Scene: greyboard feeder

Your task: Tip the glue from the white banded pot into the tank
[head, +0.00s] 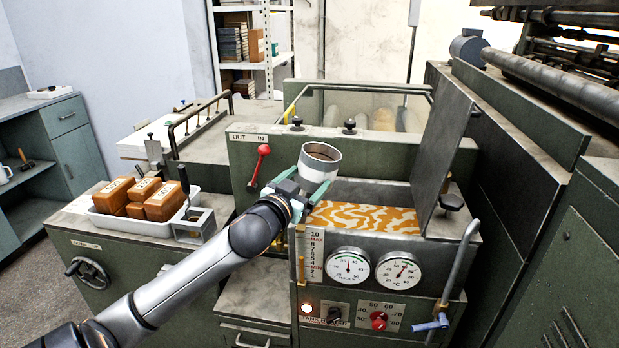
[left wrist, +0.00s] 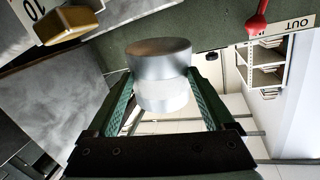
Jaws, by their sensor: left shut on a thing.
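The white banded pot (head: 320,162) is a metal cup with a pale band. It is held up beside the near-left part of the tank, its mouth up and looking close to upright. Its inside looks brownish; how full it is I cannot tell. My left gripper (head: 302,188) is shut on it from the left. In the left wrist view the pot (left wrist: 160,62) sits between both fingers of the gripper (left wrist: 162,92). The tank (head: 362,217) is open and shows an orange and white patterned surface, right of and below the pot. My right gripper is not in view.
The raised grey lid (head: 442,150) stands at the tank's right. A red-knobbed lever (head: 263,150) is just left of the pot. Gauges (head: 348,266) and a level scale (head: 312,255) are on the front. A tray (head: 125,225) of brown blocks (head: 163,201) sits at left.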

